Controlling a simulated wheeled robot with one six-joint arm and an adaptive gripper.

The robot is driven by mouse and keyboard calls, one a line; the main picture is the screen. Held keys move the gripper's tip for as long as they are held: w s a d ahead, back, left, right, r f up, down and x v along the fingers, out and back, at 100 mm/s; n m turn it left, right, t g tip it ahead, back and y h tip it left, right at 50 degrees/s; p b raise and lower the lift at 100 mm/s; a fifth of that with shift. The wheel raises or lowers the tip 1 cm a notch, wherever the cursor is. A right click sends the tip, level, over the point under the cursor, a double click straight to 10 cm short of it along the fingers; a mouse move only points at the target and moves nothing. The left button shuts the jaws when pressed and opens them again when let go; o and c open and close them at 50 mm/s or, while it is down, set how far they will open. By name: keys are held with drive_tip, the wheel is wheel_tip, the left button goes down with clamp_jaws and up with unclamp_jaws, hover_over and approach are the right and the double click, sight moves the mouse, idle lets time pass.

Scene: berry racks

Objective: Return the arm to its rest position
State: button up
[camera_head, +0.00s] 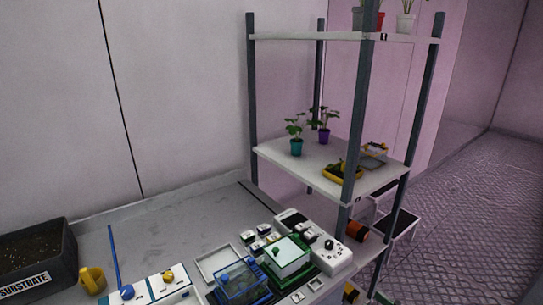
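My gripper and arm are not clearly visible in the head view, so I cannot see the arm's pose or whether the gripper holds anything. The rack (252,95) stands at the right of the table (160,220). Its middle shelf (310,163) bears a plant in a teal pot (297,147), a plant in a purple pot (324,136) and a yellow tray (345,173) partly behind a post.
A dark substrate box (40,252) and a yellow can-like item (93,280) are at left. A blue rod (114,258), a blue-framed box (240,284), a green-framed box (287,255) and a white device (330,257) crowd the front. The table's back is clear.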

drive_tip(key=s+a+f+n+h, duration=0.3)
drive_tip(key=s+f+n+h, duration=0.55)
drive_tip(key=s+f, duration=0.75)
drive_tip(key=s+a+r+n+h, duration=0.1)
drive_tip(key=s+r+n, duration=0.2)
drive_tip(key=s+n, duration=0.7)
drive_tip(key=s+r+n+h, duration=0.1)
drive_tip(key=s+r+n, duration=0.2)
drive_tip(key=s+n, duration=0.7)
drive_tip(key=shift+s+a+r, duration=0.15)
drive_tip(key=shift+s+a, duration=0.2)
drive_tip(key=shift+s, duration=0.1)
idle(0.4)
